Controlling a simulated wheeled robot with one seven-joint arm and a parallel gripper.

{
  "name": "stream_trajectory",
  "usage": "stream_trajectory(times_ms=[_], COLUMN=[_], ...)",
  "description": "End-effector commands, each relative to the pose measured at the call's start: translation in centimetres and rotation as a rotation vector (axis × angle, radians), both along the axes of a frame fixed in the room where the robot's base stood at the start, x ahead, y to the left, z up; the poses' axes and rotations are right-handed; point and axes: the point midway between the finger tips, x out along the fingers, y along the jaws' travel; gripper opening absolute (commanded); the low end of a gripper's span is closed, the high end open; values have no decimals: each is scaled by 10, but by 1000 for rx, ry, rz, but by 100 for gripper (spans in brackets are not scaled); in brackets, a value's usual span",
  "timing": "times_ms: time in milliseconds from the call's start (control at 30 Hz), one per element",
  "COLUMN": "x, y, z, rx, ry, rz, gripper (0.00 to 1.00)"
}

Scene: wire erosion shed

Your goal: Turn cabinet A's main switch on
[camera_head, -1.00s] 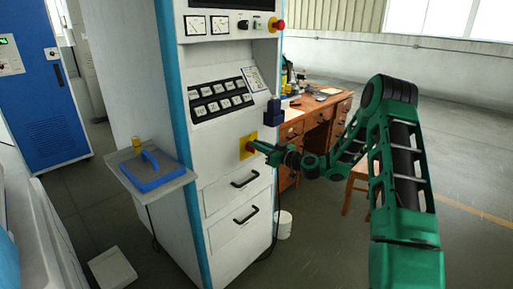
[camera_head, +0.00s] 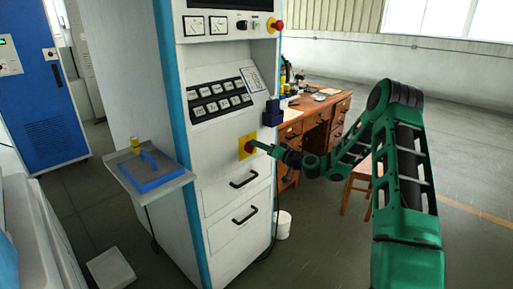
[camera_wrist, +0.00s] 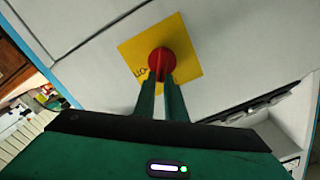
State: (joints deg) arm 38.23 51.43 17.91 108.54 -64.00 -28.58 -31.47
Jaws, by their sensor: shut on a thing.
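The main switch is a red round knob (camera_wrist: 161,62) on a square yellow plate (camera_wrist: 190,45) on the white cabinet front. In the head view the yellow plate (camera_head: 245,147) sits below the sloped button panel and above two drawers of the white and blue cabinet (camera_head: 220,145). My gripper (camera_wrist: 161,84) is shut on the red knob, with one green finger on each side. In the head view my gripper (camera_head: 257,146) reaches the plate from the right and hides the knob. The plate has small dark lettering that I cannot read fully. The plate looks tilted in the wrist view.
A red emergency button (camera_head: 276,24) is higher on the cabinet. A dark blue box (camera_head: 273,113) juts from its right side. A shelf (camera_head: 122,176) with a blue tray is at the left. A wooden desk (camera_head: 318,125) and a chair stand behind my arm.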

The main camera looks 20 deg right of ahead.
Motion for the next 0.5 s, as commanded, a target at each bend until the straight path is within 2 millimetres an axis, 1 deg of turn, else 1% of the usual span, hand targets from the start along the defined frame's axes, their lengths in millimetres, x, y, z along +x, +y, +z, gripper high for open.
stream_trajectory(times_ms=[33, 500], x=[1, 4], y=[-4, -10], z=[-2, -11], rx=[35, 432], ry=[21, 225], rz=[-5, -8], gripper=[0, 0])
